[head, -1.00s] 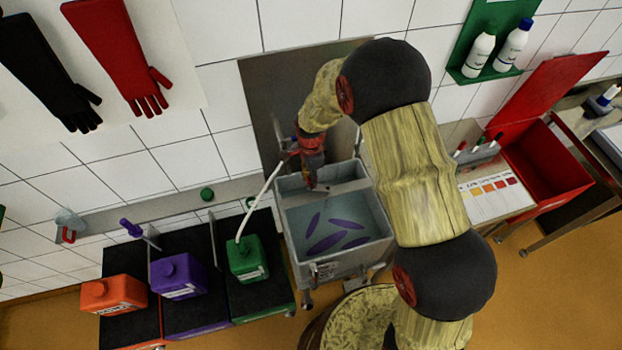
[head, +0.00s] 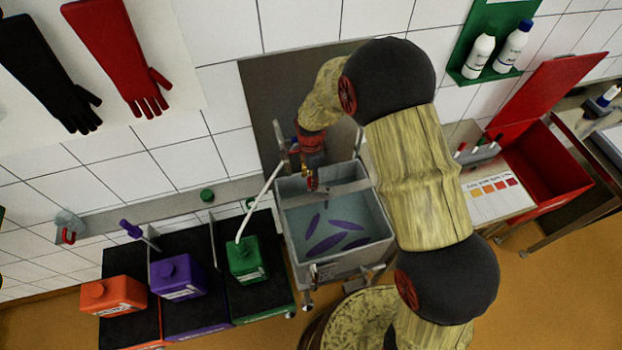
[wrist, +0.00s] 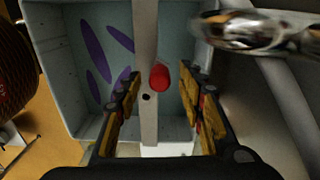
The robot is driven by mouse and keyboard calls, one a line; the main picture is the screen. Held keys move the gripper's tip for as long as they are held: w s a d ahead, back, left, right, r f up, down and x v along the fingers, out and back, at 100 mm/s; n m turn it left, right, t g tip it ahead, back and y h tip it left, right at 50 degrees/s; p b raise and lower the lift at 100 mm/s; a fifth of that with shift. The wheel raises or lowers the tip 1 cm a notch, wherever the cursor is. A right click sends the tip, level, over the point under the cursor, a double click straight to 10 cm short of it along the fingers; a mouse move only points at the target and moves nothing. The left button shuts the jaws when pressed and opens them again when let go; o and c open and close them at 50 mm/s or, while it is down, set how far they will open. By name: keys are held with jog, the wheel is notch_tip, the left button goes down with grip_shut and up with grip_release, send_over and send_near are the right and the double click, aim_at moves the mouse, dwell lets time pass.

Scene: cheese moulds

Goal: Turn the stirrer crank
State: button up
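In the wrist view a red knob (wrist: 159,77) stands on a pale bar (wrist: 147,35) that crosses the tank (wrist: 60,118); I take it for the crank's handle. My gripper (wrist: 160,76) is open, with one finger on each side of the knob and a gap visible around it. In the head view my gripper (head: 312,180) points down over the back left part of the grey tank (head: 286,245), close to the bar (head: 345,189). The knob is hard to make out in the head view. Purple shapes (head: 328,244) show in the tank's pale liquid.
A shiny metal pipe (wrist: 250,32) lies close to the right finger in the wrist view. A white tube (head: 259,200) rises left of the tank from a green canister (head: 246,260). Purple (head: 178,276) and orange (head: 113,295) canisters stand further left. An open red bin (head: 545,172) is at right.

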notch_tip(320, 180, up, 11)
dwell(0.3)
jog(key=shift+f, duration=0.1)
jog(key=shift+c, duration=0.3)
